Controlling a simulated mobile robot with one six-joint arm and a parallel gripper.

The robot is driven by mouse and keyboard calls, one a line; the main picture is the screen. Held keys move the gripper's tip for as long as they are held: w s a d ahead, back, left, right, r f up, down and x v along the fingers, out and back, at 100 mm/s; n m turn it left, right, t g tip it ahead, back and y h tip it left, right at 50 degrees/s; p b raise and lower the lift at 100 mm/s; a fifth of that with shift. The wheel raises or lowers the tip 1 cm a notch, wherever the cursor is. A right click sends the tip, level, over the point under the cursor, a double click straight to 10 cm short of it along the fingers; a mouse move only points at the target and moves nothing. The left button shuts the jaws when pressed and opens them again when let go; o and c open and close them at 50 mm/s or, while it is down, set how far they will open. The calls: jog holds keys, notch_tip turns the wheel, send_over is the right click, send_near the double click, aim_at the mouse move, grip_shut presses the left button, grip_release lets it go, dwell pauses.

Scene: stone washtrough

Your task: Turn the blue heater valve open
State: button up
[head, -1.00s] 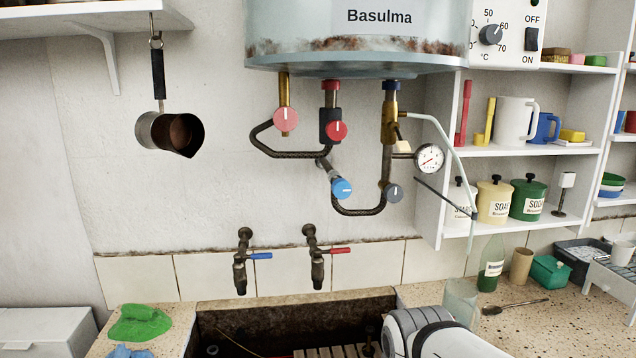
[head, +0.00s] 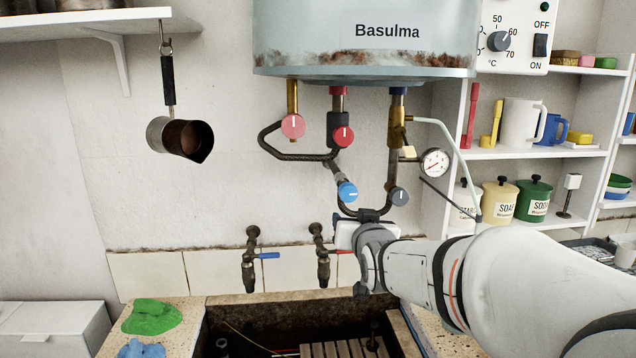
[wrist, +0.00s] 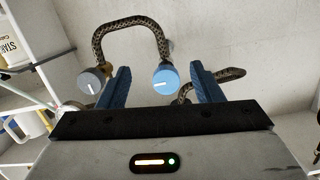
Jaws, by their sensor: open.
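The blue heater valve (head: 348,192) is a round blue knob with a white line, on the pipes under the boiler (head: 365,40). In the wrist view the blue knob (wrist: 165,81) appears between the two finger lines, beyond the fingertips, with its white mark near horizontal. My gripper (head: 368,213) is just below the knob in the head view. Its two blue fingers (wrist: 162,80) are open and hold nothing. I cannot tell how far the fingertips are from the knob.
A grey knob (head: 400,196) sits close to the right of the blue one and also shows in the wrist view (wrist: 91,81). A braided hose (wrist: 130,25) loops nearby. Taps (head: 250,258) stand below left, above the trough.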

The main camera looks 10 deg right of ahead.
aim_at(349, 193)
jog(key=shift+t, duration=0.9)
jog(key=w+r, duration=0.2)
jog(key=r, duration=0.1)
jog(key=shift+r, duration=0.25)
jog(key=w+p, duration=0.2)
jog(key=w, duration=0.5)
jog(key=shift+w, duration=0.25)
jog(key=shift+c, duration=0.3)
jog(key=c, duration=0.9)
